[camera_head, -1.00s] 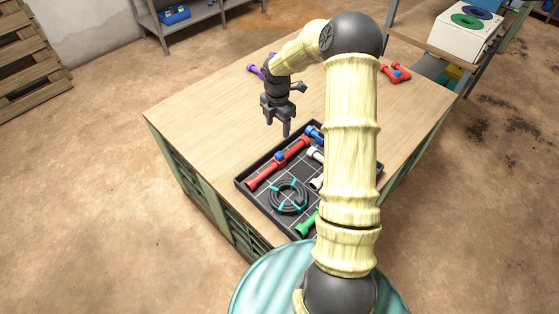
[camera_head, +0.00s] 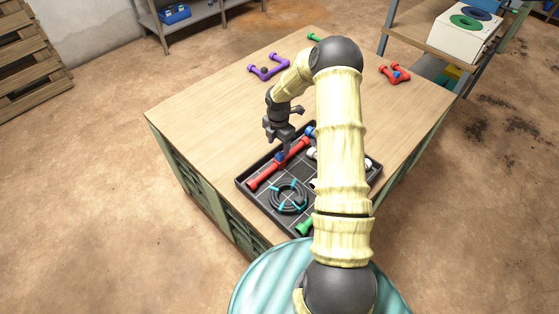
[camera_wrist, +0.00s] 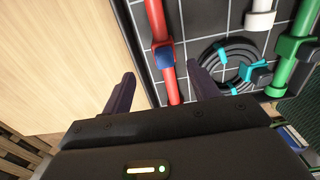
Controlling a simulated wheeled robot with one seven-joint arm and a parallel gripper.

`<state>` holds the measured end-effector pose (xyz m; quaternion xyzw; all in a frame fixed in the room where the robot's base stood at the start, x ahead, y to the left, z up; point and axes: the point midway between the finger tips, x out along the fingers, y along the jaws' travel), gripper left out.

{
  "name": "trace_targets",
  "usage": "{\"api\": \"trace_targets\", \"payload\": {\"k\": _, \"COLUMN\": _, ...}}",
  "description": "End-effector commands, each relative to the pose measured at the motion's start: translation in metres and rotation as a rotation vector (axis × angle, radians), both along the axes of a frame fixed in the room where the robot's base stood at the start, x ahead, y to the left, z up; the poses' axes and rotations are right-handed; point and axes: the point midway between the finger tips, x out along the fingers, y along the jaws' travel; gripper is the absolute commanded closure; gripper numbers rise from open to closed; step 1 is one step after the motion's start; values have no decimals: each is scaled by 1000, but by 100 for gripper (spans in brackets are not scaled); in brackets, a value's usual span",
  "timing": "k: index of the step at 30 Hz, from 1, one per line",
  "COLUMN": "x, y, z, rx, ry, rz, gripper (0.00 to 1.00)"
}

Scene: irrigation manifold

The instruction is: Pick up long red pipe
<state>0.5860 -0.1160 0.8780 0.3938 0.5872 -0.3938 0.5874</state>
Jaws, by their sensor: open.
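The long red pipe (camera_head: 265,176) lies along the left part of the black tray (camera_head: 245,190), with a blue fitting (camera_head: 280,157) around its middle. In the wrist view the red pipe (camera_wrist: 156,22) runs from the top edge down between my fingers, with the blue fitting (camera_wrist: 165,57) on it. My gripper (camera_head: 286,152) is open and empty. It is just above the pipe near the blue fitting. In the wrist view its two fingers (camera_wrist: 160,88) stand apart on either side of the pipe, which appears nearer the right finger.
The tray also holds a black coiled hose (camera_head: 288,197) with teal ties, a green pipe (camera_head: 305,228) and white pieces (camera_head: 313,153). A purple pipe (camera_head: 268,70) and a red bent pipe (camera_head: 397,74) lie farther back. The table's left part is clear.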

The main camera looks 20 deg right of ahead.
Motion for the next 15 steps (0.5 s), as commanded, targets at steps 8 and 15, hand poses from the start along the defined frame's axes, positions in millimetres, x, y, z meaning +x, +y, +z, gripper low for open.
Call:
{"api": "trace_targets", "payload": {"k": 8, "x": 0, "y": 0, "z": -32, "rx": 0, "ry": 1, "rz": 0, "gripper": 40}}
{"api": "trace_targets", "payload": {"k": 15, "x": 0, "y": 0, "z": -33, "rx": 0, "ry": 0, "rz": -1, "gripper": 40}}
